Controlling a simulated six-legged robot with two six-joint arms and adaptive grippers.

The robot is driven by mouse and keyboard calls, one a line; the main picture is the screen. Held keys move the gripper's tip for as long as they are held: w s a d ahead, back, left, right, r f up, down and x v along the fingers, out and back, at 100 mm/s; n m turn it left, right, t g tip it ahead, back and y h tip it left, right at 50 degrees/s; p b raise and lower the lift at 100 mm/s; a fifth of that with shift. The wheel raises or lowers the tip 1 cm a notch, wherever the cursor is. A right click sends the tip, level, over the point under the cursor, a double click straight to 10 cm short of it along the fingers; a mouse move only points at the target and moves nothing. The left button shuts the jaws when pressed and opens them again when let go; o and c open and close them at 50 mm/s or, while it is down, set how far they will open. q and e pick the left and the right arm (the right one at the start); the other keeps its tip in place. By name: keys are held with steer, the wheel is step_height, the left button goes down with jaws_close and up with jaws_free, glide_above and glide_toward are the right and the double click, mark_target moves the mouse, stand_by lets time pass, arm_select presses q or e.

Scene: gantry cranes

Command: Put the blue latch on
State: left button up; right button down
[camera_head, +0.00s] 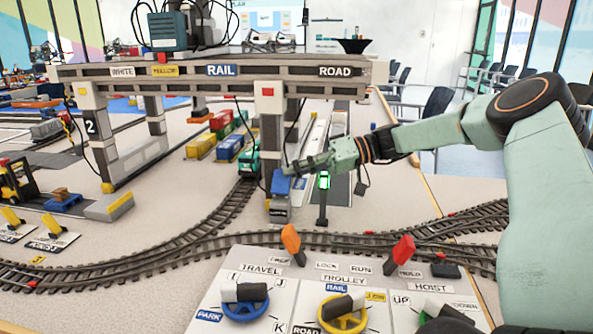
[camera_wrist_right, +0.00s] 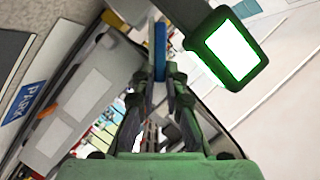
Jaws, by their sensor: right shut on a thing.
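My right gripper (camera_head: 288,169) reaches in from the right and is shut on the latch. In the right wrist view the latch shows as a narrow blue bar (camera_wrist_right: 160,48) between the fingertips (camera_wrist_right: 160,76). The fingers partly hide it, and I cannot tell exactly how it sits against the leg. My left gripper is not in view.
A small green-lit screen (camera_head: 323,181) stands on a post close to the right of the gripper; it also shows in the wrist view (camera_wrist_right: 228,48). A control panel (camera_head: 290,287) with knobs and orange and red levers lies in front. Rail tracks (camera_head: 180,246) cross between.

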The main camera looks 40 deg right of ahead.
steer(key=f+m+b, duration=0.1)
steer(key=b, duration=0.1)
steer(key=d+m+y+b, duration=0.1)
steer(key=b, duration=0.1)
steer(key=shift+w+f+b, duration=0.4)
steer(key=shift+d+f+m+b, duration=0.15)
steer(key=shift+m+b, duration=0.15)
steer(key=shift+m, duration=0.2)
steer(key=shift+w+d+f+m+y, duration=0.2)
steer(key=shift+f+m+y, duration=0.1)
steer(key=shift+m+y, duration=0.3)
steer(key=shift+w+d+f+m+y, duration=0.1)
steer(key=shift+f+m+y, duration=0.25)
steer(key=shift+m, duration=0.35)
steer(key=shift+d+f+m+y, duration=0.1)
steer(key=shift+f+m+y, duration=0.2)
steer(key=shift+m, duration=0.4)
steer(key=shift+f, duration=0.1)
steer(key=c, duration=1.4)
jaws_free()
steer(key=shift+a, duration=0.1)
